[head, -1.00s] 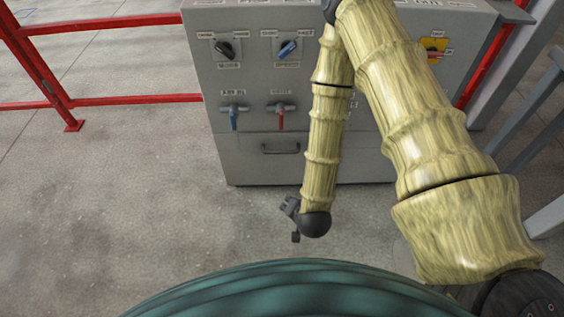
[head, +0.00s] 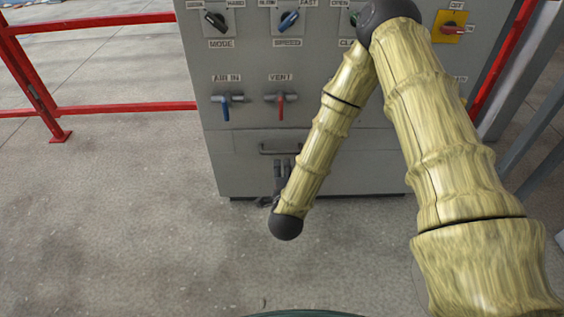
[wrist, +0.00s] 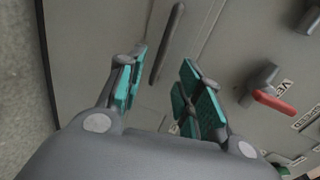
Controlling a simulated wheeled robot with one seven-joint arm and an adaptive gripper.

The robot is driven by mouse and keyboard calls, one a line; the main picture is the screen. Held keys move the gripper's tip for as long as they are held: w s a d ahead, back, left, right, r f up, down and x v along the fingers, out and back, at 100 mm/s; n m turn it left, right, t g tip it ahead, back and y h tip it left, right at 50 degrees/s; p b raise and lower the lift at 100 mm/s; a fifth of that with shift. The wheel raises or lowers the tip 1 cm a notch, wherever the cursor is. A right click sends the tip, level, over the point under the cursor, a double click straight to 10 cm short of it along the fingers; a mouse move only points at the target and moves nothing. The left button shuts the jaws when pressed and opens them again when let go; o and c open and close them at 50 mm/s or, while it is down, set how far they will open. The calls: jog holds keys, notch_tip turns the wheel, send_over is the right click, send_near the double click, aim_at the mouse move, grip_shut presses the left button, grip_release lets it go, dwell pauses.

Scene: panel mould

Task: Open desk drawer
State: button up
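The drawer (head: 228,152) is the lower grey panel of the cabinet, and its front looks flush and closed. Its dark bar handle (head: 265,150) runs horizontally and is partly hidden by my gripper and arm. My gripper (head: 281,166) is just below and in front of the handle in the head view. In the wrist view, the handle (wrist: 168,42) lies beyond the teal-padded fingertips, roughly in line with the gap between them. My gripper (wrist: 163,80) is open and empty there. I see no contact with the handle.
Above the drawer are a blue AIR IN lever (head: 224,106), a red VENT lever (head: 281,106) and several knobs. The VENT lever (wrist: 270,98) is right of my fingers in the wrist view. Red railings (head: 110,107) stand left; the floor in front is clear.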

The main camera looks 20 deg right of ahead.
aim_at(282, 152)
jog(key=b+x, duration=0.2)
jog(key=x, duration=0.3)
jog(key=b+x, duration=0.1)
jog(key=x, duration=0.5)
jog(key=shift+w+d+r+b, duration=0.1)
jog(key=shift+d+r+b, duration=0.1)
jog(key=shift+b, duration=0.2)
grip_shut()
